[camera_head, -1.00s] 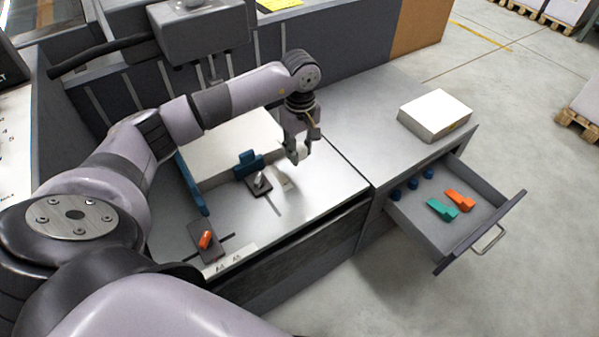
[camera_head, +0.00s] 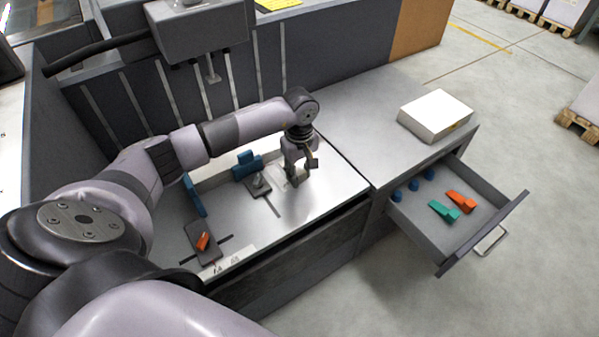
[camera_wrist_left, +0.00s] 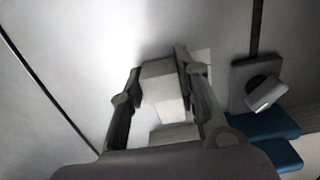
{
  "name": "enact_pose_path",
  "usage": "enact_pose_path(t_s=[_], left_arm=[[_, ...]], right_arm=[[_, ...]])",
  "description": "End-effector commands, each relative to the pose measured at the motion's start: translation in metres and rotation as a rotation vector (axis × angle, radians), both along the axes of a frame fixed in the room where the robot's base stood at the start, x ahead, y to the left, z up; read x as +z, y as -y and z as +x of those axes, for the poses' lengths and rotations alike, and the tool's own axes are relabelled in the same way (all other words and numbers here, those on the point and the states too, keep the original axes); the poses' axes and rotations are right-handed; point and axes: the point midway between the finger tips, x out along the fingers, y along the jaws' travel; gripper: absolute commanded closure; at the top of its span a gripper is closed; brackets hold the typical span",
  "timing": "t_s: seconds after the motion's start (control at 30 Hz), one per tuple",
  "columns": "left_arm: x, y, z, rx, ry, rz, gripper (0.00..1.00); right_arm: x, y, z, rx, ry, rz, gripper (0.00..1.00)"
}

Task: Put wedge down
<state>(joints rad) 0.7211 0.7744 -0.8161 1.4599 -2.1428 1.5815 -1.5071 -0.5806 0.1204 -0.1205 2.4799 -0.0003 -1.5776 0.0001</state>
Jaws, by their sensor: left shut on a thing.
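My left gripper (camera_head: 299,181) is over the metal worktop, near its right end, pointing down. In the left wrist view its fingers (camera_wrist_left: 158,75) are closed on both sides of a pale grey wedge (camera_wrist_left: 164,92). The wedge is very low over the worktop or on it; I cannot tell if it touches. In the head view the fingers mostly hide it. A light square patch (camera_wrist_left: 203,68) on the worktop shows beside the far finger. My right gripper is not in view.
A dark plate with a grey lever (camera_head: 259,185) and blue blocks (camera_head: 247,165) stand left of the gripper. An orange part (camera_head: 202,241) lies on another plate. The open drawer (camera_head: 476,220) holds teal and orange clips. A white box (camera_head: 435,112) sits on the right counter.

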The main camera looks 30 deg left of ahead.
Motion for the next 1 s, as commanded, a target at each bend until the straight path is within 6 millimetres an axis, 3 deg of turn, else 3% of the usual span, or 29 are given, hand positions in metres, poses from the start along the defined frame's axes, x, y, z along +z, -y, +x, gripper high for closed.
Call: enact_pose_path(t_s=[0.27,0.3,0.57,1.0], left_arm=[[-0.0022,-0.0001,0.0002,0.0,0.001,0.001,0.99],[-0.0019,-0.0001,0.0002,0.0,0.0,0.0,0.68],[-0.0019,-0.0002,0.0001,0.0,0.0,0.0,0.51],[0.0021,0.0001,-0.0001,0.0,0.0,0.0,0.51]], right_arm=[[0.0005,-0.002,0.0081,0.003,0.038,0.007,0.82],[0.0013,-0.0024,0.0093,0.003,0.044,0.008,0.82],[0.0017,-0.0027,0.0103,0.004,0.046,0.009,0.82],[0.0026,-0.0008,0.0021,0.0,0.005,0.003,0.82]])
